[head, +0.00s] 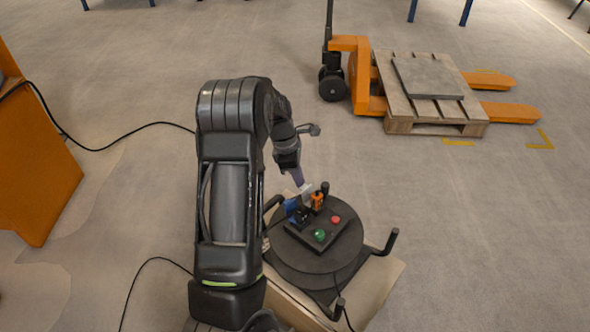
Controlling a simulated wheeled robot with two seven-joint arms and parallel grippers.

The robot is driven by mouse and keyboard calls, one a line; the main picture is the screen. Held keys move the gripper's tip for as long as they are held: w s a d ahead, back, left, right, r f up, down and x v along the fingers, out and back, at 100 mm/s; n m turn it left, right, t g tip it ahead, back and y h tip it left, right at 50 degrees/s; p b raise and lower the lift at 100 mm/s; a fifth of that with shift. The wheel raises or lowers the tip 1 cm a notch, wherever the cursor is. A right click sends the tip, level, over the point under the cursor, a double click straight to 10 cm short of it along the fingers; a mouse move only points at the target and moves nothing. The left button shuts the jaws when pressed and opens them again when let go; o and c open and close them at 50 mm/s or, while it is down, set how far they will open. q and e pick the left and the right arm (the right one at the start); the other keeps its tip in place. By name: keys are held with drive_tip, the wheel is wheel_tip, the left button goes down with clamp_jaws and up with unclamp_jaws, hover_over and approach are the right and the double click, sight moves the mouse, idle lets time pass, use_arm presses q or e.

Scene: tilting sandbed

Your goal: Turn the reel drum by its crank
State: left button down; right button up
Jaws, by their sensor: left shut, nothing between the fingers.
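A dark round drum-like disc (345,262) lies low on the floor in front of me; I take it for the reel drum. Short black posts stick up around its edge, one at the right (390,242) and one at the front (336,310). I cannot tell which part is the crank. My left gripper (303,188) points down above the far side of the disc, shut and empty. It is close to small blue and orange parts; whether it touches them is unclear. My right gripper is not in view.
A black control box with a green button (320,235) and a red button (336,219) sits on the disc. A brown board (385,280) lies under it. Cables cross the floor at left. An orange pallet jack (368,75) with a wooden pallet (398,122) stands behind right.

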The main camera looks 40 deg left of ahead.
sight(324, 184)
use_arm(q)
drive_tip(key=shift+w+d+f+b, duration=0.2)
drive_tip(key=shift+w+d+f, duration=0.1)
drive_tip(key=shift+w+d, duration=0.5)
drive_tip(key=shift+w+d+f+b, duration=0.15)
drive_tip(key=shift+w+d+f, duration=0.15)
drive_tip(key=shift+w+d, duration=0.45)
drive_tip(key=shift+s+d, duration=0.2)
drive_tip(key=shift+w+d, duration=0.1)
